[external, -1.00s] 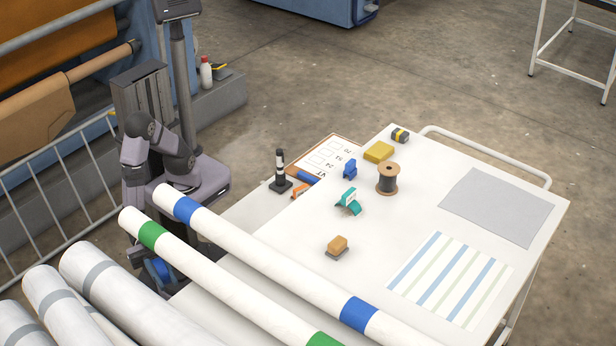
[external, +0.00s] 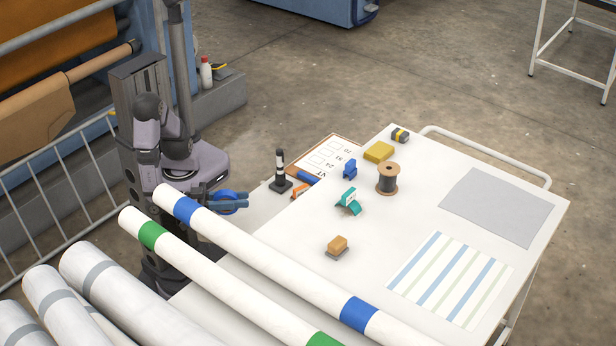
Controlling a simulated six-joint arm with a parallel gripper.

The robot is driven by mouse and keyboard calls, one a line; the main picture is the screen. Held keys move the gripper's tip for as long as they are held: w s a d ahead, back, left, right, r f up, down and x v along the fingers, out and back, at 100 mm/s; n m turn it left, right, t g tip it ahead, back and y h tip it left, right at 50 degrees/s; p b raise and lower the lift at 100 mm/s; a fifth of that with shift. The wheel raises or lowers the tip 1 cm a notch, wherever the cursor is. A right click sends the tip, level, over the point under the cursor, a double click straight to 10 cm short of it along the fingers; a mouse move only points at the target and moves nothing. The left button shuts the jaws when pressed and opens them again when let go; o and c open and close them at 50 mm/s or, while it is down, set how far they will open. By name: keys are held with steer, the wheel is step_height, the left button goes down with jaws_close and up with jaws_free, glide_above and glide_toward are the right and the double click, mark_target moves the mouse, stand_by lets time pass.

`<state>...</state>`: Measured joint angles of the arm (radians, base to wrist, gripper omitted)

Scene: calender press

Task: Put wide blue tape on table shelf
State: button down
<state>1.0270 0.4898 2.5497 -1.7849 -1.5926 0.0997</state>
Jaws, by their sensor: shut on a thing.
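The wide blue tape is a blue ring (external: 229,208) at left of centre, just behind the white rolls. My gripper (external: 240,201) is shut on it, its blue-grey fingers pointing right. The tape is held off the table, left of the table's near-left edge. A pale, lower surface (external: 258,207) shows just right of the tape, beside the white table top (external: 300,235). I cannot tell whether this is the table shelf.
White rolls with blue and green bands (external: 265,245) lie in front of my gripper.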

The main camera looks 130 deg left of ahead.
steer(key=shift+s+a+r+y, duration=0.15)
steer(key=shift+s+a+y, duration=0.1)
steer(key=shift+a+y, duration=0.1)
steer(key=shift+f+b, duration=1.15)
steer(key=shift+f, duration=1.35)
steer(key=shift+f, duration=0.15)
steer(key=c, duration=1.5)
jaws_free()
steer(key=shift+c, duration=0.2)
steer(key=shift+d+r, duration=0.1)
steer(key=shift+r, duration=0.1)
steer(key=p+v, duration=0.2)
steer(key=v, duration=1)
steer(key=shift+r, duration=0.2)
steer(key=shift+w, duration=0.1)
